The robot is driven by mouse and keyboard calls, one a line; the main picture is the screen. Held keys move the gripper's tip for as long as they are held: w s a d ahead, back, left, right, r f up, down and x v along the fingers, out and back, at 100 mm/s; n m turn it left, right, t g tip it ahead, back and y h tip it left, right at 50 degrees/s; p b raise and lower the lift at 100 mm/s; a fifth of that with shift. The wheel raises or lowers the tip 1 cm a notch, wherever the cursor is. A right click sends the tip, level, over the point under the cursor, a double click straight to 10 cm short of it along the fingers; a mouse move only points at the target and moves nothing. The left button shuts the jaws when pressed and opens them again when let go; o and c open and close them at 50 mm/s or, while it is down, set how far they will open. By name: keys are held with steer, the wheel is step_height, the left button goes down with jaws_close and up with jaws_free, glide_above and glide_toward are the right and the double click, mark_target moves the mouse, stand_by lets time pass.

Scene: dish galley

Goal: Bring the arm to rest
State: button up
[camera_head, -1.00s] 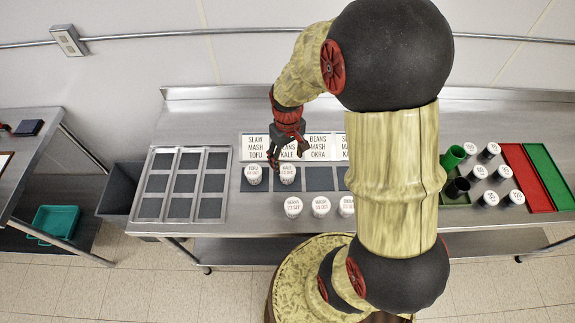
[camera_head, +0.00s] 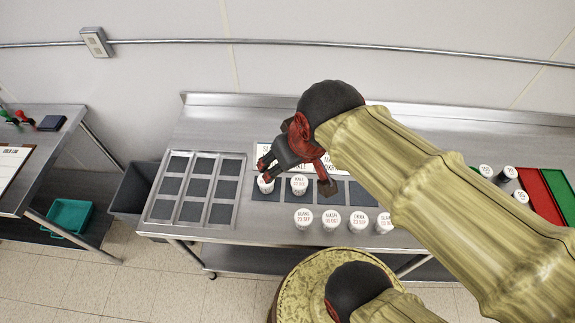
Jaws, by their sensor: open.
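My gripper (camera_head: 296,175) is in the middle of the picture, above the row of dark squares on the steel counter (camera_head: 330,238). One finger overlaps a white-lidded cup (camera_head: 265,186) in the picture, and the other is right of the labelled cup (camera_head: 299,185). I cannot tell whether either finger touches anything. My arm reaches in from the lower right and hides much of the label cards (camera_head: 268,149) and the counter's right side.
Several white-lidded cups (camera_head: 331,220) stand in a front row. A tray with dark compartments (camera_head: 224,189) lies left. At right are a red board (camera_head: 534,190) and a green board (camera_head: 560,195). A grey bin (camera_head: 130,198) and a teal basket (camera_head: 70,216) stand left of the counter.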

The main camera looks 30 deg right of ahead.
steer(key=shift+s+a+r+t, duration=0.15)
steer(key=shift+s+a+r, duration=0.15)
steer(key=shift+s, duration=0.25)
steer(key=shift+s+a+r+t, duration=0.2)
steer(key=shift+s+r, duration=0.1)
steer(key=shift+s, duration=0.2)
